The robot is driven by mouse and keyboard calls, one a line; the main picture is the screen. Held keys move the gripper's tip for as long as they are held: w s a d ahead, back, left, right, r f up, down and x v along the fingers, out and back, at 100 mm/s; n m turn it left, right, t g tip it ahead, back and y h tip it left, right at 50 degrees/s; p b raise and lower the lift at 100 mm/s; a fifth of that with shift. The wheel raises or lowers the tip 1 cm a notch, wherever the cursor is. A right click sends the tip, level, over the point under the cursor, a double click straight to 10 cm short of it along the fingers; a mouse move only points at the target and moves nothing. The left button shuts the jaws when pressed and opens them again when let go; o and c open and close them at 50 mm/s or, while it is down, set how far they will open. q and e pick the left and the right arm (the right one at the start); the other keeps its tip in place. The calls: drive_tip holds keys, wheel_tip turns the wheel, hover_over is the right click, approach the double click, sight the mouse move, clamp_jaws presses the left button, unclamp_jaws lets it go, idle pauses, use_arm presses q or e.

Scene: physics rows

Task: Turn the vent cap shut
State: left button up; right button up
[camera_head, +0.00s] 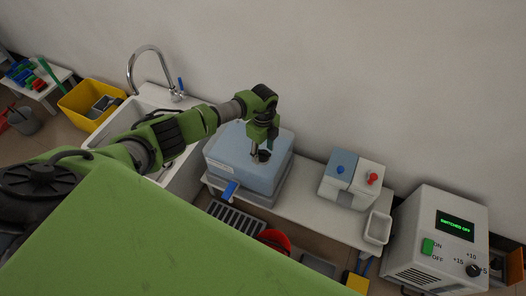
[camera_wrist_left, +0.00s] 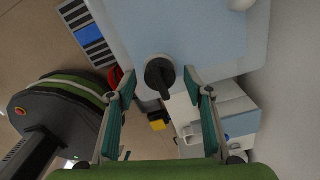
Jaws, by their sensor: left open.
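The vent cap (camera_head: 265,156) is a dark round cap on top of a pale blue container (camera_head: 222,150). In the left wrist view the cap (camera_wrist_left: 159,70) shows a bar handle pointing down and slightly right in the picture. My left gripper (camera_head: 261,146) points down just above the cap. In the left wrist view its fingers (camera_wrist_left: 160,84) stand apart on either side of the cap, with visible gaps; I cannot tell how high above it they are. A blue tap (camera_head: 230,190) sticks out of the container's front. My right gripper is out of view.
The container stands on a white bench beside a sink (camera_head: 150,112). To the right are a box with blue and red knobs (camera_head: 352,183), a white tray (camera_head: 377,228) and a control unit reading "SWITCHED OFF" (camera_head: 440,245). A drain grate (camera_head: 235,217) lies below the tap.

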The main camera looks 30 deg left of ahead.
sight(263, 152)
use_arm(q)
wheel_tip(263, 152, up, 11)
drive_tip(key=shift+r, duration=0.2)
idle(0.6)
